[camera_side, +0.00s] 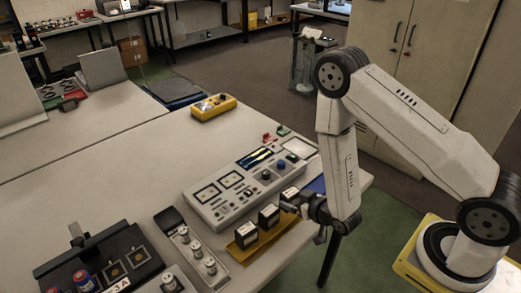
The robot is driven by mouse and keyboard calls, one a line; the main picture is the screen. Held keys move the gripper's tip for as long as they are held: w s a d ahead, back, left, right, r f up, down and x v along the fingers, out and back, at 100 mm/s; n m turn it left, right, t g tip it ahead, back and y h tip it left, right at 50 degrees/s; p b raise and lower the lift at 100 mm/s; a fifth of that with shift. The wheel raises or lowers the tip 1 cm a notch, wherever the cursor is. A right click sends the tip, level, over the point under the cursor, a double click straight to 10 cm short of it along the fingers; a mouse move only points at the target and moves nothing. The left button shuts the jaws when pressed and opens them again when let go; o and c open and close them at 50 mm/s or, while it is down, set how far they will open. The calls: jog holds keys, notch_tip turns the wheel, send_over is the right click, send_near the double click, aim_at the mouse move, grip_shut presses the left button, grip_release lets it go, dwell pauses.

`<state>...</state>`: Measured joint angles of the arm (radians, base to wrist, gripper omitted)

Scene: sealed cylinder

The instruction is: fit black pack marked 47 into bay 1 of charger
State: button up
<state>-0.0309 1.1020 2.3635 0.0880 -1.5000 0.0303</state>
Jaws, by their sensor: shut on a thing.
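My gripper (303,205) is low over the right end of a yellow tray (262,246), shut on a dark pack with a white label (290,196). The jaws partly hide this pack, and I cannot tell whether it touches the tray. Two more black packs with white labels stand in the tray, one in the middle (269,216) and one at the left (246,234). The numbers on the labels are too small to read. A black unit with square, yellow-edged recesses (98,250) at the lower left looks like the charger; its bay numbers cannot be read.
A grey instrument panel (222,212) lies behind the tray. A strip with several metal cylinders (187,236) lies between tray and black unit. Red-and-blue cylinders (82,280) stand at the black unit's front. A yellow control box (213,107) sits farther back. The table's left middle is clear.

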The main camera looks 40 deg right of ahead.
jog(key=shift+f, duration=1.2)
jog(key=shift+f, duration=0.2)
jog(key=o, duration=1.3)
jog(key=shift+s, duration=0.1)
jog(key=shift+v, duration=3.85)
